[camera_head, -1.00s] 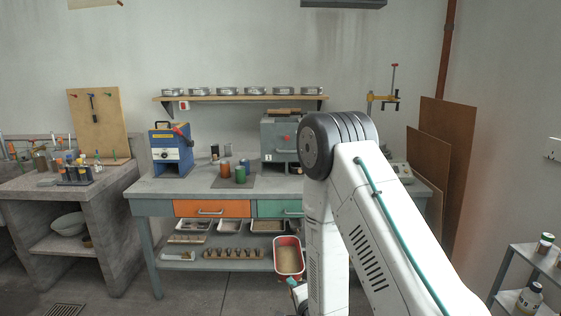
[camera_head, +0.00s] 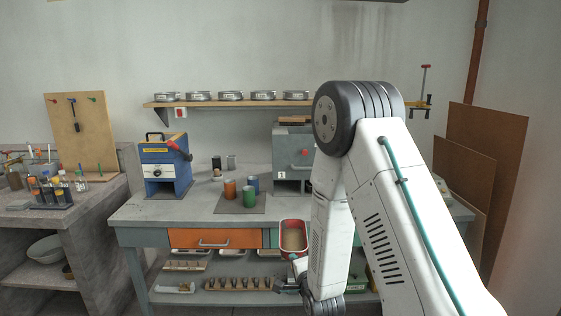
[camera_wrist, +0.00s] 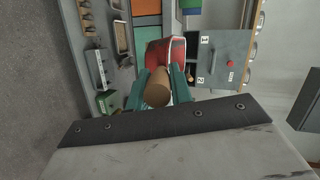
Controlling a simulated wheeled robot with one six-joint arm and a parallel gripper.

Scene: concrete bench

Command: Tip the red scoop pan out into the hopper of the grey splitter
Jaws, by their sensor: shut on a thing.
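The red scoop pan (camera_head: 294,238) holds a tan, grainy load and is about level in front of the bench's front edge. My gripper (camera_wrist: 160,80) is shut on its tan round handle (camera_wrist: 157,92), with a teal finger on each side. The pan's red body (camera_wrist: 155,52) lies beyond the fingers in the wrist view. The grey splitter (camera_head: 288,158) stands on the bench behind and above the pan, with a red knob and a "1" label. In the wrist view the splitter (camera_wrist: 226,45) also shows a "2". My arm hides its right side. I cannot make out the hopper opening.
A blue machine (camera_head: 165,165) with a red handle stands on the bench at left. Several coloured cups stand on a dark mat (camera_head: 237,209) left of the splitter. A shelf (camera_head: 225,103) with round tins hangs above. Brown boards (camera_head: 480,150) lean at right.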

